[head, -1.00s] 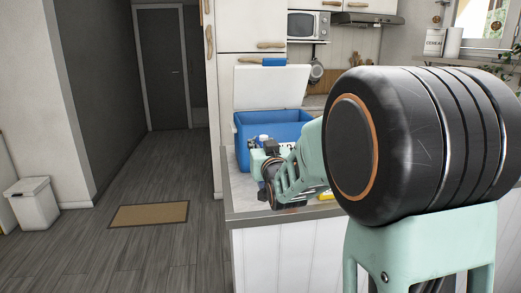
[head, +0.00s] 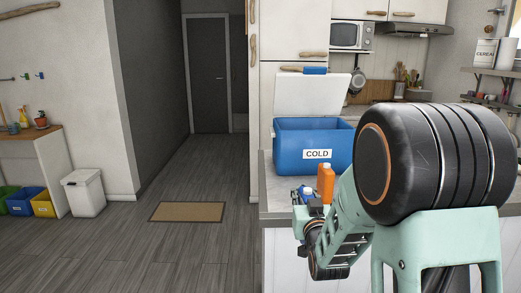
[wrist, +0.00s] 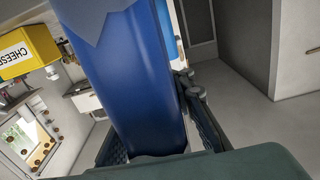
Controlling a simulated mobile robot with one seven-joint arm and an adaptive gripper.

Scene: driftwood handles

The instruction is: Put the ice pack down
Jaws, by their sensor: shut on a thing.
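The ice pack is a blue slab that fills the middle of the wrist view (wrist: 130,75), with my gripper (wrist: 155,130) shut on it, a finger on each side. In the head view my gripper (head: 312,205) is in front of the counter's front-left corner, below and nearer than the cooler. A small blue and white piece (head: 303,192) shows at its tip, probably the ice pack; most of it is hidden. The blue cooler (head: 290,150), labelled COLD, stands on the counter (head: 275,193) with its white lid (head: 310,95) up.
An orange bottle (head: 326,180) stands on the counter in front of the cooler. A yellow cheese box (wrist: 25,50) shows in the wrist view. A white bin (head: 84,195), coloured bins (head: 20,203) and a doormat (head: 187,212) are at left. The floor between is mostly clear.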

